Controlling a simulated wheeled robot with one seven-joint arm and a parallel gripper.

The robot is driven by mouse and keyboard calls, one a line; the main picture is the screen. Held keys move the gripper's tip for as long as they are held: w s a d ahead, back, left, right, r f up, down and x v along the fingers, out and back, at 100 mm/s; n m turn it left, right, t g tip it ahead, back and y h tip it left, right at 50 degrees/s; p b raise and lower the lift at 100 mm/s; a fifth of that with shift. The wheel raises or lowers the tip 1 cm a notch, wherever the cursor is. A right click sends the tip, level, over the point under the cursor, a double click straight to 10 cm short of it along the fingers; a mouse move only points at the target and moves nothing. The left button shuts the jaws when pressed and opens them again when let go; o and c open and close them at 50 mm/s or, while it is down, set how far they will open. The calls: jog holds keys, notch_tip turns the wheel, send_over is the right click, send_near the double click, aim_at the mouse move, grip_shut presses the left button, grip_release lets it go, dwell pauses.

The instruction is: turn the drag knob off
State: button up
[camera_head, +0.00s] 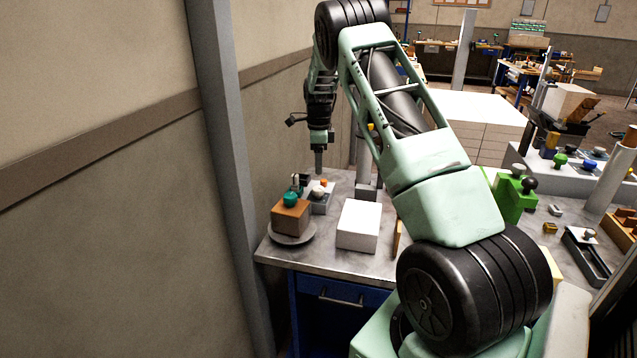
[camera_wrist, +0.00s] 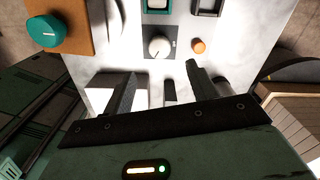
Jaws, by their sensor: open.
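No readable label marks the drag knob, so I cannot tell which knob it is. A teal knob (camera_head: 290,199) sits on a brown block (camera_head: 289,220); it also shows at the upper left of the wrist view (camera_wrist: 47,31). A white knob with a pointer mark (camera_wrist: 159,46) is on a small grey plate near the middle of the wrist view; in the head view it is small (camera_head: 318,193). My gripper (camera_head: 318,168) points down above the back of the bench. In the wrist view its fingers (camera_wrist: 160,88) are apart, with nothing between them, just below the white knob.
An orange button (camera_wrist: 198,46) is right of the white knob. A round grey plate (camera_head: 292,240) lies under the brown block. A white box (camera_head: 358,226) stands on the bench to the right. A grey post (camera_head: 364,160) rises behind it. Some marble top (camera_head: 335,262) is clear in front.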

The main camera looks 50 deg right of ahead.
aim_at(318, 188)
notch_tip(318, 188, down, 9)
jog(key=shift+r+p, duration=0.2)
jog(key=shift+p, duration=0.6)
jog(key=c, duration=1)
